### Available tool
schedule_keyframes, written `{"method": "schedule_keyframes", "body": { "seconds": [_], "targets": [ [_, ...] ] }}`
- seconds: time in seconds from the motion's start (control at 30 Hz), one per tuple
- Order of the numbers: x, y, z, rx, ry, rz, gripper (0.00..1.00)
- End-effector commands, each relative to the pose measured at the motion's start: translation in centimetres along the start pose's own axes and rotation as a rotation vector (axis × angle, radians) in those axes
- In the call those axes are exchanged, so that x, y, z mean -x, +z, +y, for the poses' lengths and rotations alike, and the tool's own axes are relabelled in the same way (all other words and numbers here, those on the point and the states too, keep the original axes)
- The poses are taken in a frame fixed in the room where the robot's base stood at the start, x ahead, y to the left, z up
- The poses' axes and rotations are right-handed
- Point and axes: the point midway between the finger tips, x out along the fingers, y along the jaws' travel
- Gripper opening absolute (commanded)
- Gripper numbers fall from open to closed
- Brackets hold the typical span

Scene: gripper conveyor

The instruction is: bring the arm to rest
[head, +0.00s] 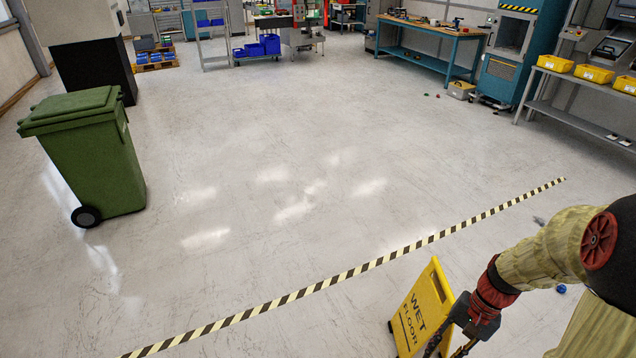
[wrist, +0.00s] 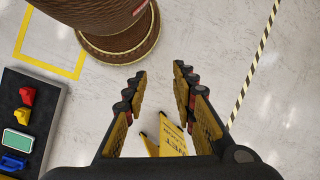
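My arm reaches in from the right edge of the head view, with my gripper (head: 455,338) at its end, low and partly cut off by the bottom edge. In the wrist view my gripper (wrist: 160,72) is open, its two black and yellow fingers well apart, with only bare floor between the tips. A yellow wet floor sign (head: 425,308) stands just left of the gripper in the head view. The sign also shows between the finger bases in the wrist view (wrist: 172,138). I cannot tell its exact distance from the fingers.
A dark tray or surface (wrist: 48,100) with small coloured objects lies left in the wrist view. A striped floor line (head: 350,272) crosses the floor. A green wheeled bin (head: 90,150) stands left. A workbench (head: 430,45) stands at the back. The middle floor is clear.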

Motion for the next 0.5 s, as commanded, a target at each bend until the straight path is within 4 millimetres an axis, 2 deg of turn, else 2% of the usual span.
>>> {"method": "schedule_keyframes", "body": {
  "seconds": [0.03, 0.1, 0.5],
  "targets": [
    [1.4, 1.0, -0.4, 0.052, 0.025, 0.041, 0.27],
    [3.0, 2.3, -0.8, 0.116, 0.059, 0.091, 0.27],
    [10.8, 9.6, -3.1, 0.446, 0.185, 0.395, 0.27]
  ]
}}
